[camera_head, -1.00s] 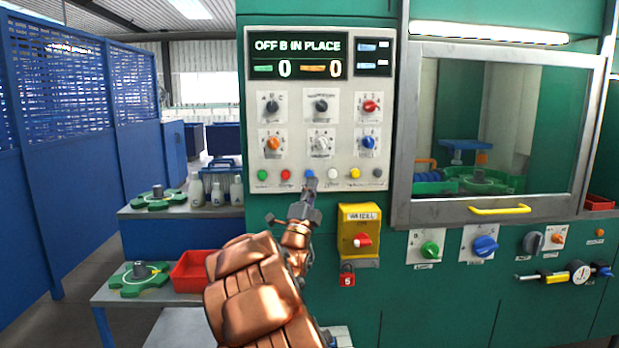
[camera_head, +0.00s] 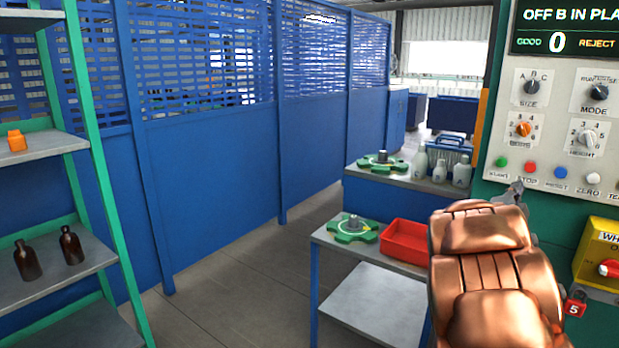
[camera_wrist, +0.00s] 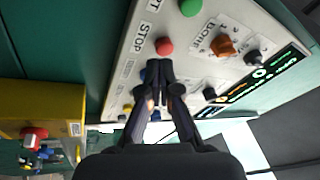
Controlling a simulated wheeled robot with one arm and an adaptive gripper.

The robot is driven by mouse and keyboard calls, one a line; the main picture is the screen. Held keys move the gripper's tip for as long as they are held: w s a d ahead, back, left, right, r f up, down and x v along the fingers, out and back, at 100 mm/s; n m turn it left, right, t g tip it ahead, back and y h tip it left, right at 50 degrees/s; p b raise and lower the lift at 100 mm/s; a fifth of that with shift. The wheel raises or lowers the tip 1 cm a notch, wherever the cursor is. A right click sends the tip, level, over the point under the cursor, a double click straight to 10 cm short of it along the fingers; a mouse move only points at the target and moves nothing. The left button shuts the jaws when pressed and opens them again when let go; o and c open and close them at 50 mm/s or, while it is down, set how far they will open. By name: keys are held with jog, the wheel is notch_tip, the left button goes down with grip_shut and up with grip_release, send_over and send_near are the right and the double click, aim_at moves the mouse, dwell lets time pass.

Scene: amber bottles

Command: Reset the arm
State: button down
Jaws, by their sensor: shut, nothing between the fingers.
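My arm rises from the bottom right of the head view, its copper-coloured links covering much of that corner. My gripper (camera_head: 515,190) is partly hidden behind the arm there, in front of the lower part of the control panel (camera_head: 548,115). In the wrist view my gripper (camera_wrist: 160,75) has its two dark fingers together with nothing between them. Its tips lie over the panel near the red STOP button (camera_wrist: 164,46). I cannot tell whether they touch the panel.
A yellow switch box (camera_head: 600,250) is right of my arm. A red tray (camera_head: 405,240) and a green star-shaped part (camera_head: 340,231) are on a low table at left. Two amber bottles (camera_head: 27,260) (camera_head: 71,245) stand on a shelf at far left. Floor (camera_head: 230,285) between is clear.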

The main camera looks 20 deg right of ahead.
jog(key=w+a+f+n+t+y+p, duration=0.1)
jog(key=w+a+f+n+y, duration=0.15)
jog(key=a, duration=0.25)
jog(key=w+a+f+n+y, duration=0.1)
jog(key=w+a+n+y, duration=0.1)
jog(key=a+y, duration=0.15)
jog(key=s+a+f+n+g+y+p, duration=0.1)
jog(key=s+a+f+n+y, duration=0.15)
jog(key=a, duration=0.65)
jog(key=s+a+f+n+g+y+p, duration=0.15)
jog(key=a+f+n+y, duration=0.25)
jog(key=a, duration=0.4)
jog(key=s+a+f+n+g+y, duration=0.1)
jog(key=s+a+f+n+y, duration=0.15)
jog(key=a, duration=0.65)
jog(key=s+a+f+n+g+y+p, duration=0.25)
jog(key=s+a+n+g, duration=0.3)
jog(key=s+a, duration=0.65)
jog(key=s+a+n+g, duration=0.1)
jog(key=s+n+g, duration=0.1)
jog(key=s, duration=0.7)
jog(key=s+a+n+g+y, duration=0.1)
jog(key=s+n, duration=0.3)
jog(key=s, duration=0.5)
jog(key=shift+s+a+g+p, duration=0.3)
jog(key=shift+a+g+p, duration=0.25)
jog(key=shift+a, duration=0.25)
